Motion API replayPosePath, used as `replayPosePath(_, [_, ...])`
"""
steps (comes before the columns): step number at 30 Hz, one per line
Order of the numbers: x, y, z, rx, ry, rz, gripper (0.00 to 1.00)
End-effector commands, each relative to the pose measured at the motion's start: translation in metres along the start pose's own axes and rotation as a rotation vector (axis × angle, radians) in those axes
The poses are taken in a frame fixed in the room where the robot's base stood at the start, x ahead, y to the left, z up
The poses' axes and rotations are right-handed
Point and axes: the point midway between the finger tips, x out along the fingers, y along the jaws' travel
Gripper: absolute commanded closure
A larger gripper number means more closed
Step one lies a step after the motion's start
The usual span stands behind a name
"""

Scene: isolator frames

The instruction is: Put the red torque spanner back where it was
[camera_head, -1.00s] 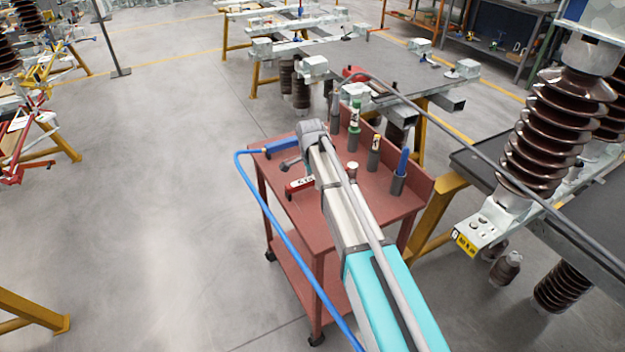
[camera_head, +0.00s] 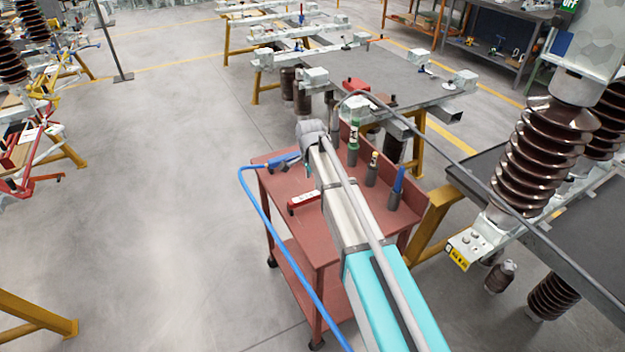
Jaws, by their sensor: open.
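A red tool with a white label (camera_head: 304,201), which looks like the red torque spanner, lies on the top of the red trolley (camera_head: 330,252). Its right end is hidden behind my arm. My gripper (camera_head: 299,168) is over the trolley's far left part, beyond the red tool and apart from it. Its fingers are small and partly hidden by my wrist; it is open, and I see nothing held in it. A blue tool (camera_head: 270,163) lies at the trolley's far left edge, close to the gripper in the picture.
A green-banded bottle (camera_head: 353,146), a yellow-topped holder (camera_head: 372,170) and a blue item in a holder (camera_head: 397,186) stand along the trolley's right side. A blue hose (camera_head: 270,235) hangs on the left. Insulators (camera_head: 545,150) stand right.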

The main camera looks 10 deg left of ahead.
Motion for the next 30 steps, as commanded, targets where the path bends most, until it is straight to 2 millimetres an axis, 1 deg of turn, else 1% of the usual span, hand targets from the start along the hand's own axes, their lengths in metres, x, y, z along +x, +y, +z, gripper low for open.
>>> replayPosePath(1, [-0.009, 0.0, 0.0, 0.0, 0.0, 0.0, 0.29])
replayPosePath(3, [-0.015, 0.0, 0.0, 0.0, 0.0, 0.0, 0.29])
replayPosePath(13, [-0.038, 0.0, 0.0, 0.0, 0.0, 0.0, 0.29])
replayPosePath(19, [-0.044, 0.0, 0.0, 0.0, 0.0, 0.0, 0.29])
replayPosePath(30, [-0.044, 0.0, 0.0, 0.0, 0.0, 0.0, 0.29])
